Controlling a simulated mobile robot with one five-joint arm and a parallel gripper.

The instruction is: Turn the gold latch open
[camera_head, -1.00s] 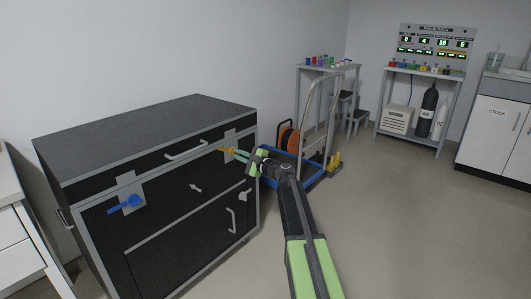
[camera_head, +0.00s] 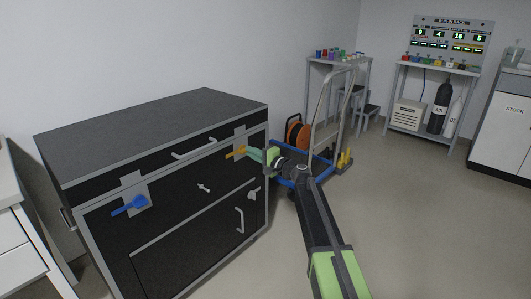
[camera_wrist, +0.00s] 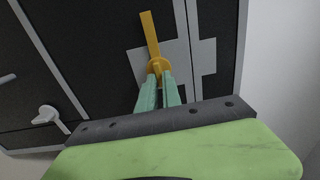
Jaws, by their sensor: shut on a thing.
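The gold latch (camera_head: 236,152) is on a grey plate at the upper right of the dark cabinet's front. Its lever points left there and slopes slightly down. In the wrist view the gold latch (camera_wrist: 150,36) has a long flat lever reaching up from a round hub. My gripper (camera_head: 256,155) is at the latch's right end. In the wrist view the green fingers of my gripper (camera_wrist: 160,88) are close together on the gold part below the hub. The fingertips partly hide that part.
A blue latch (camera_head: 131,205) is at the left of the same dark cabinet (camera_head: 150,135). A knob (camera_head: 254,194) and bar handles are on its front. A blue-framed trolley (camera_head: 330,140) stands just behind my gripper. The floor at right is open.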

